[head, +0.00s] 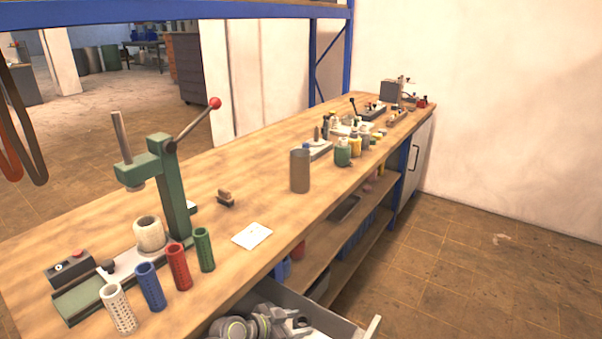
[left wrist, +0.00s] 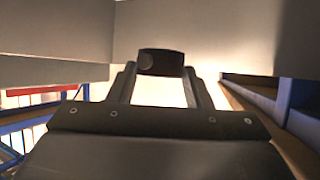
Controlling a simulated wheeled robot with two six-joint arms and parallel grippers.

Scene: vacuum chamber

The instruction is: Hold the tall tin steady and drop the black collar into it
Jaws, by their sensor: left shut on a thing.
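The tall tin (head: 300,171) is a grey-brown cylinder standing upright near the front edge of the wooden bench, around its middle. In the left wrist view, my left gripper (left wrist: 160,75) is shut on a small dark block-like piece, which I take to be the black collar (left wrist: 161,62). In the head view my left arm and gripper (head: 296,323) show low at the bottom edge, at the open drawer, below and nearer than the tin. The collar cannot be made out there. My right gripper is not in view.
A green lever press (head: 172,190) stands on the left of the bench (head: 270,200), with several perforated coloured sleeves (head: 178,267) in front. An open drawer (head: 335,317) juts out below. A white card (head: 252,236) lies left of the tin. Bottles (head: 343,152) and tools crowd behind it.

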